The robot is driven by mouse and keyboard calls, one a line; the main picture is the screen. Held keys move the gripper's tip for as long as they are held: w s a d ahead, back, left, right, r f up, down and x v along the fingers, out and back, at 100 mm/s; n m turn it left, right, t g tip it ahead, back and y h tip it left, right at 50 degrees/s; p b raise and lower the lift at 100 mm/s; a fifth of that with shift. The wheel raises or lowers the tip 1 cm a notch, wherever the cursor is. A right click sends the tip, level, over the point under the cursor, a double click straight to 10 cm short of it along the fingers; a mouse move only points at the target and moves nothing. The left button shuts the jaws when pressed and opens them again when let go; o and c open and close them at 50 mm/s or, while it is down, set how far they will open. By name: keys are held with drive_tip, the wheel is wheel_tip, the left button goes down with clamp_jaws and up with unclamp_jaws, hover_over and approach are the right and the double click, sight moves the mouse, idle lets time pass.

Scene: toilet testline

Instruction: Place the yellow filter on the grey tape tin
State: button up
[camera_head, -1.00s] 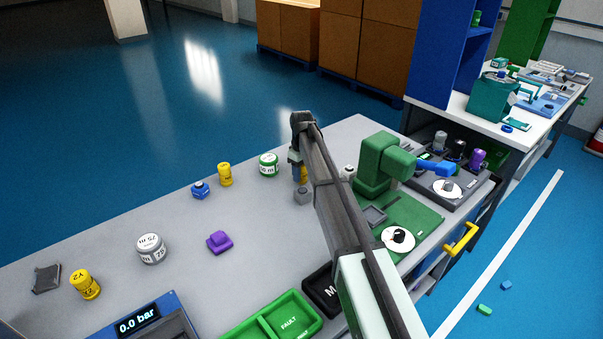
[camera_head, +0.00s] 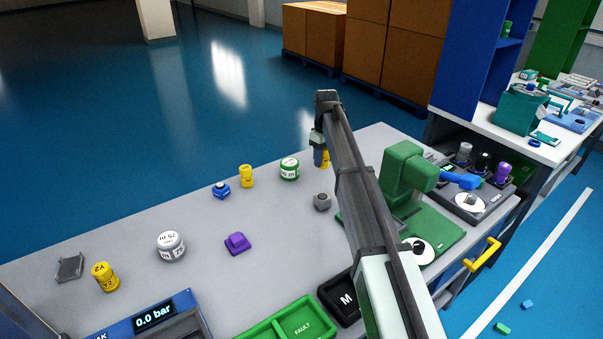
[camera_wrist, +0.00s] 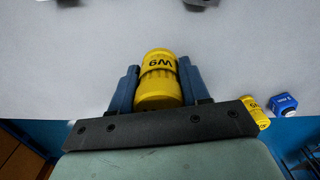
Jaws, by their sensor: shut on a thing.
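My gripper (camera_wrist: 158,90) is shut on a yellow filter (camera_wrist: 160,78) marked W9, held between its two blue fingers in the wrist view. In the head view the held filter (camera_head: 325,158) shows partly behind my arm, near the back edge of the bench. Two other yellow filters stand on the bench: one (camera_head: 247,176) at the back and one (camera_head: 106,277) marked Y2 at the front left.
A green-labelled tin (camera_head: 289,169), a blue part (camera_head: 221,191), a purple part (camera_head: 237,243) and a grey nut-like part (camera_head: 322,201) stand on the bench. A green machine (camera_head: 404,175) is right of my arm. The bench between the purple part and grey nut is clear.

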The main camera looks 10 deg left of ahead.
drive_tip(key=shift+r, duration=0.45)
drive_tip(key=shift+s+a, duration=0.1)
drive_tip(key=shift+a, duration=0.1)
drive_tip(key=s+a+r+n, duration=0.1)
drive_tip(key=s+a, duration=0.2)
drive_tip(key=a, duration=0.5)
drive_tip(key=s+a+n, duration=0.1)
drive_tip(key=s+a, duration=0.3)
drive_tip(key=a, duration=0.3)
wheel_tip(320, 180, up, 6)
drive_tip(key=f+m, duration=0.1)
drive_tip(key=m, duration=0.1)
hover_over(168, 238)
drive_tip(key=shift+f, duration=4.65)
drive_tip(key=shift+f, duration=0.1)
